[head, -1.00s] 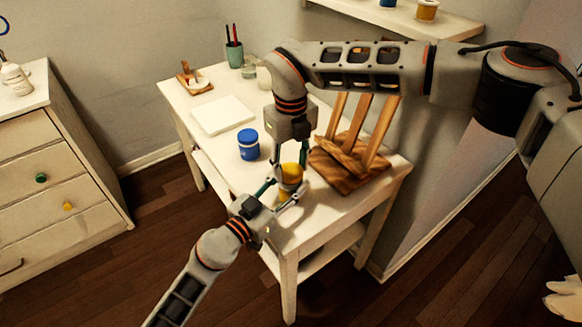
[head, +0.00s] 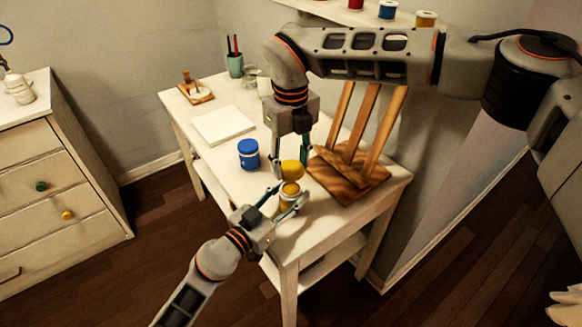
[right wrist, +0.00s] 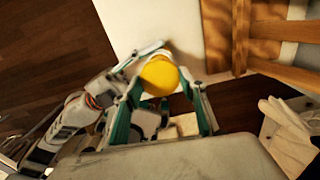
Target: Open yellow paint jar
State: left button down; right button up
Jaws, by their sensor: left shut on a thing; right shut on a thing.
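The yellow paint jar (head: 289,200) is near the front edge of the white table (head: 320,222). My left gripper (head: 284,192) is shut around the jar from the front left. The yellow lid (head: 292,168) is just above the jar, with a small gap between them; yellow shows in the jar's mouth. My right gripper (head: 291,161) reaches down from above and is shut on the lid. In the right wrist view the lid (right wrist: 160,75) sits between the fingertips and hides most of the jar.
A blue jar (head: 248,154) stands just left of the grippers. A wooden easel (head: 348,170) is close on the right. A white canvas (head: 224,124), a brush cup (head: 235,66) and a small wooden stand (head: 195,90) lie farther back. A wall shelf (head: 350,22) holds several jars.

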pick_arm(q)
jog(key=c, duration=1.1)
grip_release()
